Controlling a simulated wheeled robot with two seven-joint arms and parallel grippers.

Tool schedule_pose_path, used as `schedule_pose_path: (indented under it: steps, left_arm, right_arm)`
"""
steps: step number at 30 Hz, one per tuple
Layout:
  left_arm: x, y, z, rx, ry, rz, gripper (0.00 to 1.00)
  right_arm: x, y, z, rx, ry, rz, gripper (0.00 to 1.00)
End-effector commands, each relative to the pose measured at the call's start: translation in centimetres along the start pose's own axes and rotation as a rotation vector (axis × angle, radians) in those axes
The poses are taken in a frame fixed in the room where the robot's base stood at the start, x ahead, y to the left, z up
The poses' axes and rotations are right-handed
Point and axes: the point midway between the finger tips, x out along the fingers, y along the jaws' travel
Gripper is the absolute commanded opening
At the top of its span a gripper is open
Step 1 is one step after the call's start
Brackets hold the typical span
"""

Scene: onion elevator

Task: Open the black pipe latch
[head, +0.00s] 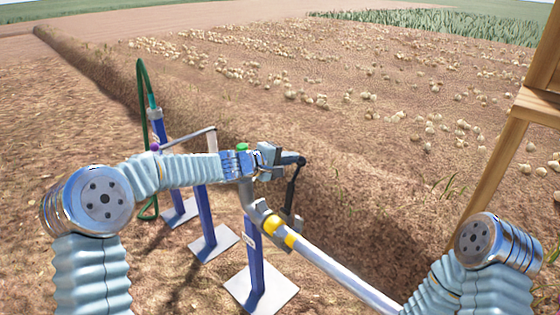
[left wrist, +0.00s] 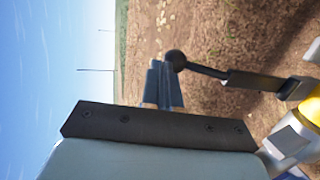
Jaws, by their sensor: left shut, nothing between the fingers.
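The black pipe latch (head: 292,190) stands up from the pipe coupling, with a round knob at its upper end. In the left wrist view the latch lever (left wrist: 250,82) runs from the yellow-banded coupling to its black ball knob (left wrist: 177,60). My left gripper (head: 283,161) is shut and empty, close beside the knob. The shut fingers also show in the left wrist view (left wrist: 161,84), right next to the knob; I cannot tell whether they touch it. My right arm is at the lower right of the head view; its gripper is not in view.
A silver pipe (head: 340,271) with a yellow band (head: 278,231) runs to the lower right. Blue posts (head: 205,215) on flat plates stand left of it, with a green hose (head: 141,85). A ditch lies behind, and a wooden frame (head: 510,135) stands at right.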

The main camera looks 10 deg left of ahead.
Motion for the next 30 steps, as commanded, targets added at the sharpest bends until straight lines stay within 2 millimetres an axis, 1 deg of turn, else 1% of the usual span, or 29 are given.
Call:
schedule_pose_path:
  steps: [4, 11, 26, 30]
  left_arm:
    - [1.0, 0.0, 0.1, 0.000, -0.001, 0.001, 0.00]
    - [1.8, 0.0, 0.2, 0.000, -0.002, 0.000, 0.00]
    - [2.0, -0.1, 0.2, -0.002, -0.003, -0.002, 0.00]
    - [1.6, 0.5, 0.1, -0.002, -0.004, -0.002, 0.00]
  right_arm:
    - [0.3, 0.1, 0.0, 0.001, 0.000, 0.000, 0.00]
    - [0.5, 0.2, 0.0, 0.001, 0.000, 0.001, 0.00]
    - [0.5, 0.2, 0.0, 0.001, 0.001, 0.001, 0.00]
    - [0.1, 0.1, 0.0, 0.001, 0.000, 0.001, 0.00]
